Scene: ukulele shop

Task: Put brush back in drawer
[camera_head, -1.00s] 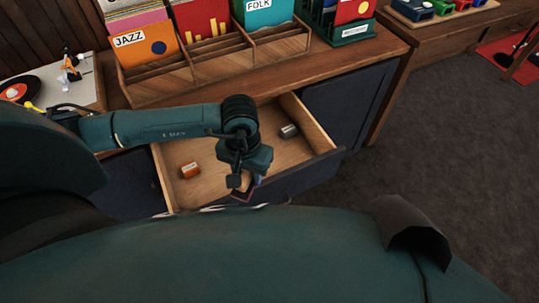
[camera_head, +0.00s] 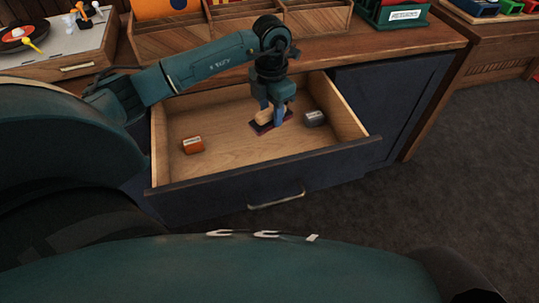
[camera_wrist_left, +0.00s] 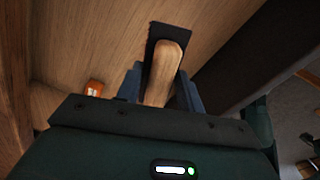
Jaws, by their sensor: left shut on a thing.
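The brush has a pale wooden handle and a dark flat pad (camera_head: 262,128). My left gripper (camera_head: 272,118) is shut on the brush inside the open drawer (camera_head: 222,143), at or just above its floor; I cannot tell whether the pad touches. In the left wrist view the brush's handle (camera_wrist_left: 165,65) stands between the two blue-grey fingers, with the dark pad beyond it. The drawer is pulled out from the dark cabinet, its front with a metal handle (camera_head: 276,200) facing me. My right gripper is not in view.
In the drawer, an orange item (camera_head: 193,145) lies at the left and a grey item (camera_head: 314,118) lies right of the brush. A wooden record rack (camera_head: 175,45) stands on the countertop behind. A turntable (camera_head: 60,45) is at the left. Dark carpet is clear at the right.

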